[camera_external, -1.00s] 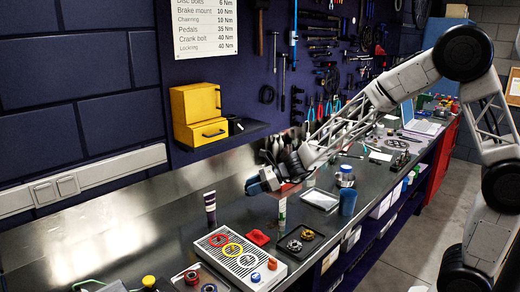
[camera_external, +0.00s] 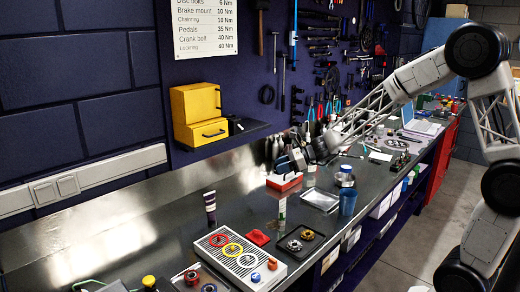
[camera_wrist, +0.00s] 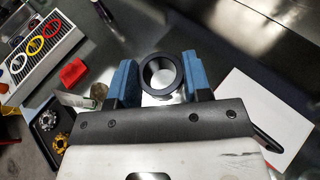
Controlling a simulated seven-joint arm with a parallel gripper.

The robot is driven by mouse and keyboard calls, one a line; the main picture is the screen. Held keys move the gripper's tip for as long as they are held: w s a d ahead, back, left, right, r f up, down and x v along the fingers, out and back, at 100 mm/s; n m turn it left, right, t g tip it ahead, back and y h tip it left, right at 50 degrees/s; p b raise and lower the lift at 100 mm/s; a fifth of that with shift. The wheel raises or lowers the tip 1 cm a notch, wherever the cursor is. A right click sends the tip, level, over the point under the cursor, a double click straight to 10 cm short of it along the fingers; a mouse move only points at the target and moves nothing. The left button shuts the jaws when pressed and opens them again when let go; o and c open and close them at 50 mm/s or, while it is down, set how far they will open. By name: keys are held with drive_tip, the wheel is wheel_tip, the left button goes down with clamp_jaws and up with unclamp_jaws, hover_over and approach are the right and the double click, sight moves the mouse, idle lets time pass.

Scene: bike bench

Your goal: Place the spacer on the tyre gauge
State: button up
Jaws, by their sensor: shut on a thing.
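The spacer seems to be the black ring (camera_wrist: 148,72) in the wrist view. My gripper (camera_wrist: 160,66) is shut on it, with one blue finger on each side. A pale surface shows just below the ring; I cannot tell whether it touches. In the external view my gripper is above the back of the bench, near a red box (camera_external: 284,182), and the ring cannot be made out. I cannot tell for sure which thing is the tyre gauge. An upright tube (camera_external: 282,211) stands nearer the front.
A grey tray with coloured rings (camera_external: 240,262), a red piece (camera_external: 258,237) and a black tray with two cogs (camera_external: 300,241) stand nearer the camera. A dark tube (camera_external: 210,208) stands behind them.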

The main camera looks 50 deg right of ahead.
drive_tip(key=s+d+r+h, duration=0.1)
drive_tip(key=s+d, duration=0.2)
drive_tip(key=d, duration=0.6)
drive_tip(key=s+d+r, duration=0.2)
drive_tip(key=d, duration=0.6)
drive_tip(key=r+m+t+h, duration=0.1)
drive_tip(key=r+m, duration=0.1)
hover_over(348, 167)
drive_tip(key=shift+d+f, duration=0.1)
drive_tip(key=shift+d, duration=0.05)
drive_tip(key=shift+f, duration=0.15)
drive_tip(key=shift+f, duration=1.85)
drive_tip(key=shift+f, duration=2.05)
drive_tip(key=shift+f, duration=0.1)
